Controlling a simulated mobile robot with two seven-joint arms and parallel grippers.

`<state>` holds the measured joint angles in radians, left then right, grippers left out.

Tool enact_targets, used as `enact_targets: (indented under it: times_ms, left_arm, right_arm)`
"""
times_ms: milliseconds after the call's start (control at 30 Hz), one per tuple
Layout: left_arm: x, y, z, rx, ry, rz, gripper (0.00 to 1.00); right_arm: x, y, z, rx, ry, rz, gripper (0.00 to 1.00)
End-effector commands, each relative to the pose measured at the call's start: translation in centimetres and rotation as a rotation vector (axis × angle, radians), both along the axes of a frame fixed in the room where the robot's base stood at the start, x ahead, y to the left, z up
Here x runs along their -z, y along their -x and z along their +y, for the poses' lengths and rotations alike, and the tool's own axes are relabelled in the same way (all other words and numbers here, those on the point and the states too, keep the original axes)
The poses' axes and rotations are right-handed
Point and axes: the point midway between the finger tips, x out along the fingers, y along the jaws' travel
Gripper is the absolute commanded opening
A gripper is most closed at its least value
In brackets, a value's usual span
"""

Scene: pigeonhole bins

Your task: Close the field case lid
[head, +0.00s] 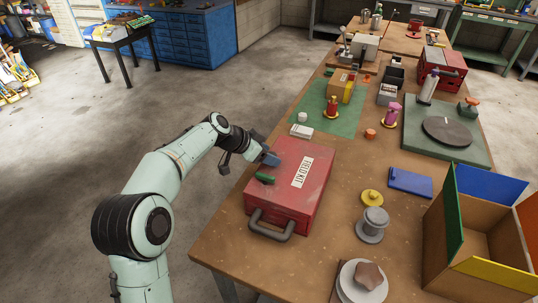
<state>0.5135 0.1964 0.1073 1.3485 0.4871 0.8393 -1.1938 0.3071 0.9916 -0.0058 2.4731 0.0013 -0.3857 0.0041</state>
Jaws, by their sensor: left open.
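The field case (285,212) is a red box labelled "FIELD KIT" near the left edge of the wooden table, with a dark grey handle on its near side. Its lid (316,160) lies flat over the body and looks down; I cannot tell whether a small gap is left. A small green piece (265,178) is on the lid's left part. My left gripper (268,158) is open at the case's far left corner, close to the lid; I cannot tell whether it touches. My right gripper is out of view.

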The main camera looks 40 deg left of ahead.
Motion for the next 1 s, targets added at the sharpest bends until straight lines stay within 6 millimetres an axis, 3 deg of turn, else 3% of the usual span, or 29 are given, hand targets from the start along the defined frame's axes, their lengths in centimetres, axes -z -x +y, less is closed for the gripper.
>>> enact_targets:
  times_ms: [500,700,1000]
  left_arm:
    - [-7.4,6.9,2.9,-0.001,-0.003,-0.001,0.60]
    - [-8.6,8.0,3.3,0.001,0.000,0.001,0.60]
    - [-8.7,8.2,3.3,0.002,0.001,0.000,0.60]
  right_arm:
    - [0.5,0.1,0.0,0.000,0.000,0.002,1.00]
    - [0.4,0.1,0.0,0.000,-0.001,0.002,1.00]
    - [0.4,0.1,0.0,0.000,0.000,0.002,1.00]
